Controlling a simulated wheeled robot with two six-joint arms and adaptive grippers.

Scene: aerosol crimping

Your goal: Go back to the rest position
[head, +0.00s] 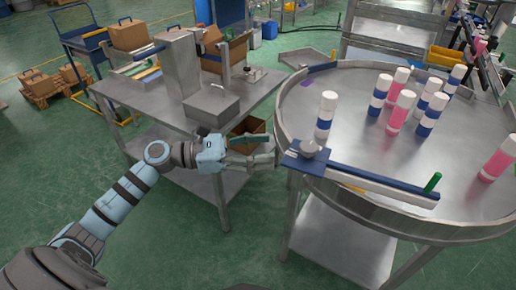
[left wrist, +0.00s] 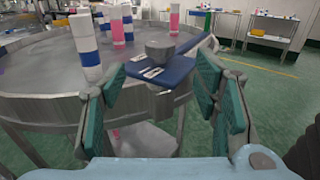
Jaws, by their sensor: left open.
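My left gripper (head: 250,153) reaches in from the left in the head view. It is open and empty, in the gap between the steel bench and the round table. In the left wrist view its green-padded fingers (left wrist: 150,105) stand wide apart, with the corner of the round table ahead between them. My right gripper is not in view.
The round steel table (head: 345,92) holds several blue-white and pink-white cans; the nearest blue-white can (head: 326,115) stands near its left edge. A blue plate with a grey knob (head: 310,148) sits on the rim. The steel bench (head: 150,98) carries a crimping machine (head: 182,75).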

